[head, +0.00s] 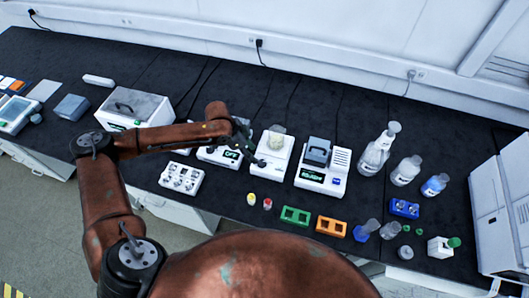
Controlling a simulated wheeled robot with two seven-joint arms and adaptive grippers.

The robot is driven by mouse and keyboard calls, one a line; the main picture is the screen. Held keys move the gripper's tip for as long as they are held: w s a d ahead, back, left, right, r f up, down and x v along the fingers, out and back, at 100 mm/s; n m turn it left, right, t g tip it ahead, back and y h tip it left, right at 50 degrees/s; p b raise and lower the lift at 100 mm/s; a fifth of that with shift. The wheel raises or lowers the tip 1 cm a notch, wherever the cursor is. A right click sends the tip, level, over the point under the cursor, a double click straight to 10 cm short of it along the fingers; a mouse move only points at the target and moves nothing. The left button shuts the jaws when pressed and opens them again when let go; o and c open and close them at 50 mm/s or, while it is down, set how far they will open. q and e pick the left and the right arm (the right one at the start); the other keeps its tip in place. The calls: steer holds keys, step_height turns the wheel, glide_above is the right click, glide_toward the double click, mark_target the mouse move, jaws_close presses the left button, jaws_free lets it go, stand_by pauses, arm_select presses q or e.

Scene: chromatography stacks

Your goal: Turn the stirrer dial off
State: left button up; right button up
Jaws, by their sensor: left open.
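The stirrer (274,161) is a white unit on the black bench, with a clear beaker (277,138) standing on its top. A small dark round spot on its front left, which looks like the dial (261,163), shows just below my gripper; its setting is too small to read. My left gripper (250,148) is open and empty, at the stirrer's left side, close to the dial. Whether a finger touches the dial cannot be told. My left arm hides part of the white unit with a dark display (231,155) left of the stirrer.
Right of the stirrer stands a white instrument with a lit display (312,177), then several bottles (376,153). Small vials (267,204), a green rack (295,215) and an orange rack (331,226) lie in front. A white box (180,178) sits front left.

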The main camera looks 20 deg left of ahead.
mark_target(262, 162)
arm_select(q)
steer(key=shift+f, duration=0.45)
steer(key=x, duration=0.6)
steer(key=shift+w+d+r+b, duration=0.1)
steer(key=shift+d+b, duration=0.2)
steer(key=shift+d, duration=0.15)
steer(key=shift+f, duration=0.2)
steer(key=shift+d+f, duration=0.1)
steer(key=shift+f, duration=0.05)
steer(key=c, duration=0.8)
jaws_close()
arm_select(e)
steer(key=shift+s+d+f, duration=0.15)
steer(key=shift+s, duration=0.35)
steer(key=shift+s+d+f, duration=0.1)
steer(key=shift+s+f, duration=0.05)
steer(key=shift+s, duration=0.35)
